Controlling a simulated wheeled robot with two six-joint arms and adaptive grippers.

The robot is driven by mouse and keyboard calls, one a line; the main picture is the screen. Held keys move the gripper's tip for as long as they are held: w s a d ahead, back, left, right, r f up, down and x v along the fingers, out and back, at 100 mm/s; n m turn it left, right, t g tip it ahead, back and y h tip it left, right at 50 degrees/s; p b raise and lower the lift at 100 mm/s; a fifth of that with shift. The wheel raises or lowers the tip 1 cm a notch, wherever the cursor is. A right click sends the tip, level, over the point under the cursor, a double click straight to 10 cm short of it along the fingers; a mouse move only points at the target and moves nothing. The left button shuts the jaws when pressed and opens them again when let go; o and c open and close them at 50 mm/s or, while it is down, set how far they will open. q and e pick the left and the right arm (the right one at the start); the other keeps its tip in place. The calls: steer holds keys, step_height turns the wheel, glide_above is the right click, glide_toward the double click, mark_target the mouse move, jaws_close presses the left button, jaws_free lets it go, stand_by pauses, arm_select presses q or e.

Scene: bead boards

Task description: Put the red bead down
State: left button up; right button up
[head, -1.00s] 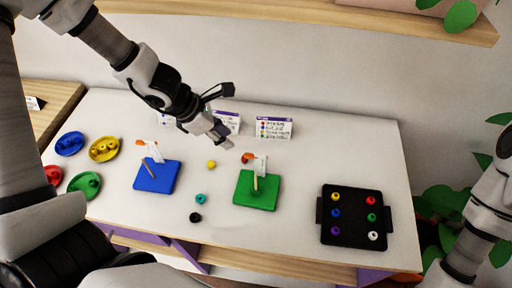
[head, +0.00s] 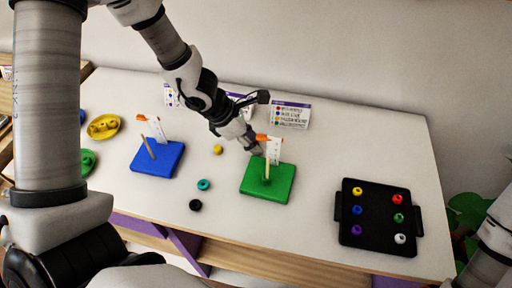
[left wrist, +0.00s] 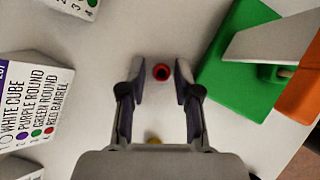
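A red bead (left wrist: 161,72) shows in the left wrist view between the fingertips of my left gripper (left wrist: 160,82), with a gap on both sides. It appears to be on the white table; its height is hard to judge. The left gripper is open, and in the head view it (head: 257,152) is low behind the green board (head: 282,188), where it hides the bead. The green board carries a peg and an upright white strip with an orange top. It also shows in the left wrist view (left wrist: 232,75). My right gripper is out of view.
A blue board (head: 168,160) with a peg stands left. Loose yellow (head: 218,150), teal (head: 204,184) and black (head: 195,205) beads lie between the boards. A black tray (head: 377,239) of coloured beads is at right. Printed cards (head: 290,114) stand at the back.

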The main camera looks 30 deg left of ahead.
arm_select(q)
steer(key=shift+s, duration=0.1)
steer(key=c, duration=0.4)
steer(key=shift+r, duration=0.1)
steer(key=shift+c, duration=0.2)
